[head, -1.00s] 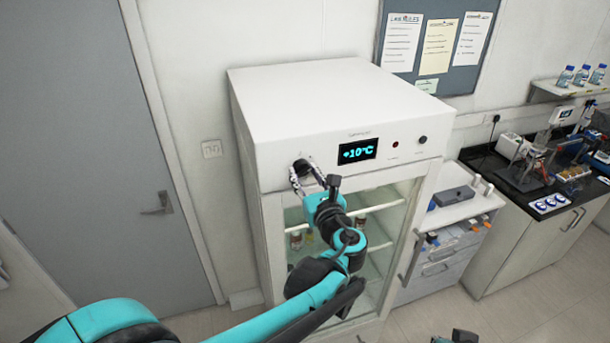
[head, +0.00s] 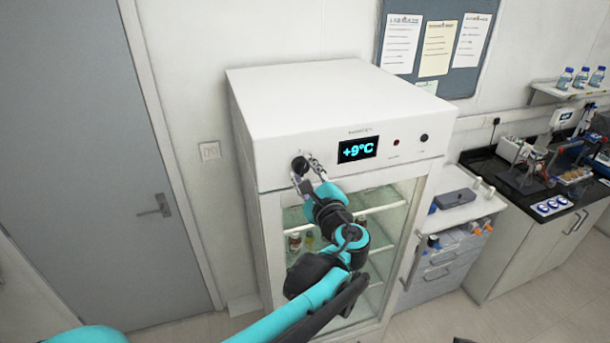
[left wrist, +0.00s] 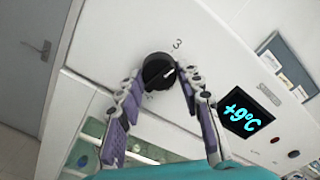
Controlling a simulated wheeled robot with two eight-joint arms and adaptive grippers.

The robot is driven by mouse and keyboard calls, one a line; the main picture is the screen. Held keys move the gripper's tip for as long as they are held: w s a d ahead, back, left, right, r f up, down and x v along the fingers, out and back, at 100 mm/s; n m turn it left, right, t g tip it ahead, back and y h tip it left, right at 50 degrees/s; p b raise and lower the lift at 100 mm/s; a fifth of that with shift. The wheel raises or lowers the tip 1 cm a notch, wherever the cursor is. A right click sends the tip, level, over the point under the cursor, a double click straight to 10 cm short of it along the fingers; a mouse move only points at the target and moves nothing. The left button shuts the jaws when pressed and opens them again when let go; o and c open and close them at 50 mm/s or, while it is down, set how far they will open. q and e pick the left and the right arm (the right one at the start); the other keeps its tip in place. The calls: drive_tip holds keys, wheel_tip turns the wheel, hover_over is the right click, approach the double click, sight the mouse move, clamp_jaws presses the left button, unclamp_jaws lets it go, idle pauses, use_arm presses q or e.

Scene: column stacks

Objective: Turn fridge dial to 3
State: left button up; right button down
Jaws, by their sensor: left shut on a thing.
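The fridge dial (left wrist: 158,72) is a round black knob on the white front panel, left of the display. The dial (head: 299,164) shows small in the head view. My left gripper (head: 307,167) is at the dial, its fingers on either side of it and shut on it; it also shows in the left wrist view (left wrist: 160,80). The display (head: 358,149) reads +9°C. My right gripper is not in view.
The white fridge (head: 330,100) has a glass door (head: 385,235) below the panel, with shelves and bottles inside. A red button (head: 396,142) and a black knob (head: 424,137) sit right of the display. A grey door (head: 90,150) is at left.

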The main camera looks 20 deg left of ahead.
use_arm(q)
drive_tip(key=shift+n, duration=1.2)
drive_tip(key=o, duration=1.2)
drive_tip(key=shift+c, duration=0.2)
drive_tip(key=v, duration=1.2)
